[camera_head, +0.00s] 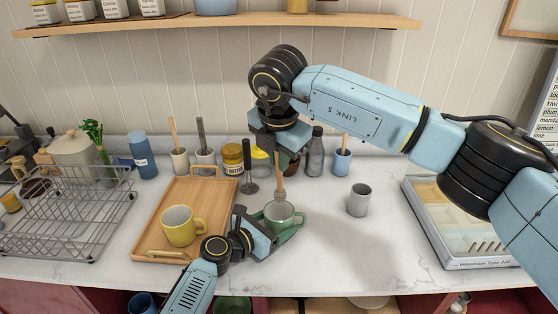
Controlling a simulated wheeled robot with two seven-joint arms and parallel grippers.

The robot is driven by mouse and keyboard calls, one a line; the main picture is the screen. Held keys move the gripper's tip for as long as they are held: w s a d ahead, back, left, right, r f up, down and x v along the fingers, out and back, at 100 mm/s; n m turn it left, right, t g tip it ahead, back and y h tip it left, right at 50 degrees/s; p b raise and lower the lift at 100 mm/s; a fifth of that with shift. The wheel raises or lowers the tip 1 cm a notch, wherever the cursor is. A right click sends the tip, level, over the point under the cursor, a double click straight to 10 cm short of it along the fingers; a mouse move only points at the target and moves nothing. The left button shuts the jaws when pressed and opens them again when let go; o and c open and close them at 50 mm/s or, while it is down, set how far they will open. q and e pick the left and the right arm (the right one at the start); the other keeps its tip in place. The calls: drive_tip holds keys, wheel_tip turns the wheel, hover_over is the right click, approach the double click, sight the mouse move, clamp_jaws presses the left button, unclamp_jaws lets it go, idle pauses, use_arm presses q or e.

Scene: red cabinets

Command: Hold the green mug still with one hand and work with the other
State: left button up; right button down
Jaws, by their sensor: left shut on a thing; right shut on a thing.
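The green mug (286,222) stands upright on the white marble counter, right of the wooden tray. My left gripper (265,231) is shut on the mug at its left side. My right gripper (279,151) is above the mug, shut on the wooden handle of a stirring tool (280,183), which points straight down. The tool's pale, rounded head is at the mug's mouth; I cannot tell how far inside it is. The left gripper covers part of the mug's left side, and the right gripper hides the top of the handle.
A yellow mug (179,227) stands on the wooden tray (206,190). A grey cup (359,200) stands right of the green mug. Jars, bottles and utensil holders line the back.

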idle(0.3)
use_arm(q)
drive_tip(key=o, duration=1.1)
drive_tip(key=v, duration=1.2)
drive_tip(key=shift+r, duration=0.1)
